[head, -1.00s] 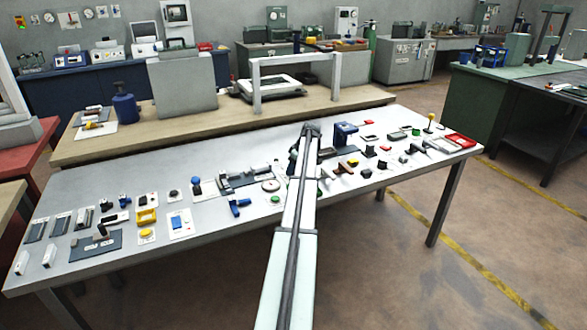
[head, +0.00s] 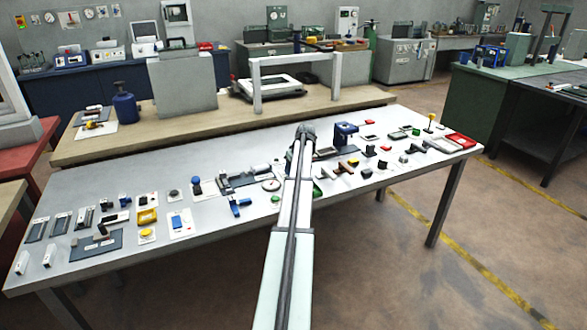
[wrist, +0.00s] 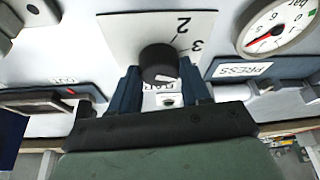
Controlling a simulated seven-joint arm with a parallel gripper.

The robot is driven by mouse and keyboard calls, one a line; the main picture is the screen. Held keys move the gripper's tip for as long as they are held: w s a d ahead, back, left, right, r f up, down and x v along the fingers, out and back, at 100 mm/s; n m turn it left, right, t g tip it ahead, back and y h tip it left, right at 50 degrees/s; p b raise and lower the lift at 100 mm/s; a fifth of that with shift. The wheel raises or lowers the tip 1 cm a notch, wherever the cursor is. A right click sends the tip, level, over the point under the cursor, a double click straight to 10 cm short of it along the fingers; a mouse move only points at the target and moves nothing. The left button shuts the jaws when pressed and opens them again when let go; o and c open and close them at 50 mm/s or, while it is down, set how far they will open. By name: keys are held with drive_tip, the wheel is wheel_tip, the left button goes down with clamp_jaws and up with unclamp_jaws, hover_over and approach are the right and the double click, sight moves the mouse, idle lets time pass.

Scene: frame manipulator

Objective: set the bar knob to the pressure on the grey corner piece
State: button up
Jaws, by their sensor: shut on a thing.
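In the wrist view, a round black knob (wrist: 158,64) with a white mark on its lower right side sits on a white plate (wrist: 120,30). The plate shows the figures 2 and 3; other figures are hidden. A small label below the knob is partly covered and seems to read BAR. My gripper (wrist: 160,74) has its dark blue fingers on either side of the knob, shut on it. In the head view my arm (head: 295,200) reaches over the table and hides the fingers and knob. I cannot pick out the grey corner piece for certain.
A round gauge (wrist: 279,24) marked bar, with a red needle, lies at upper right in the wrist view, above a PRESS label (wrist: 242,70). A dark device (wrist: 45,102) lies left. The table (head: 130,185) holds many small fixtures close on both sides of my arm.

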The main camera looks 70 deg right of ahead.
drive_tip(key=o, duration=1.1)
drive_tip(key=shift+c, duration=0.2)
drive_tip(key=v, duration=1.4)
drive_tip(key=shift+f, duration=0.15)
